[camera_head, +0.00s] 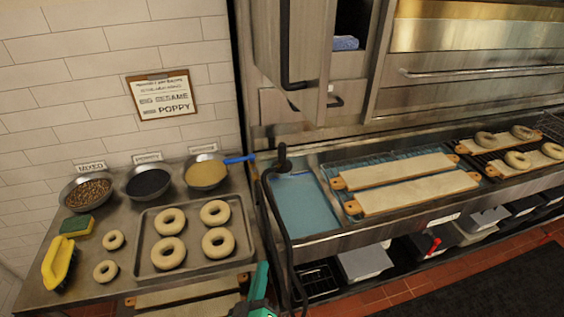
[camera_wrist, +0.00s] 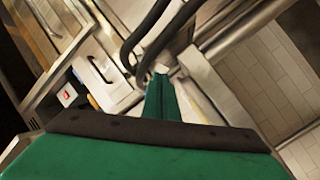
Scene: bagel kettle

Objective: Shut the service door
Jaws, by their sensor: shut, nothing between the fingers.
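The service door (camera_head: 290,45) is a metal panel at the top middle of the head view, with a dark bar handle. It stands open beside a dark compartment (camera_head: 350,18) that holds a folded blue cloth (camera_head: 345,43). My gripper (camera_head: 262,283) shows green at the bottom middle of the head view, low and well apart from the door. In the wrist view its green fingers (camera_wrist: 161,88) are together and empty, close to dark curved tubes. I cannot tell for sure which metal panel in the wrist view is the door.
A black hose (camera_head: 270,205) hangs at the left end of the blue-water trough (camera_head: 303,205), between my gripper and the door. A steel counter (camera_head: 125,225) at left holds a bagel tray (camera_head: 152,258) and topping bowls. Boards (camera_head: 400,170) lie over the trough.

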